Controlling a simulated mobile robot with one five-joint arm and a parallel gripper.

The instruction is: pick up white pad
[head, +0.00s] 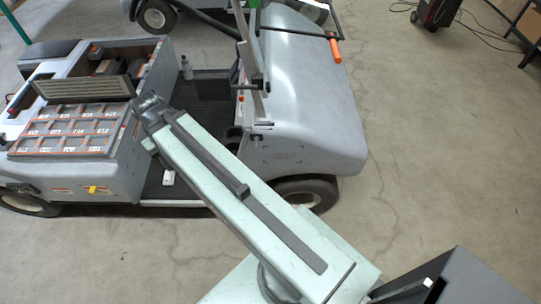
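A small white block-like thing (168,177) lies on the dark floor of the grey cart, near its side sill. It may be the white pad, but it is too small to be sure. My arm stretches from the lower right up to the left over the cart. Its far end, with my gripper (148,106), is beside the cart's seat box, above and a little left of the white thing. The fingers cannot be made out from this side, so I cannot see whether they are open or hold anything.
The grey cart (310,95) fills the upper left. Its seat box holds labelled grey compartments (75,130) with a tilted slatted panel (85,89) behind them.

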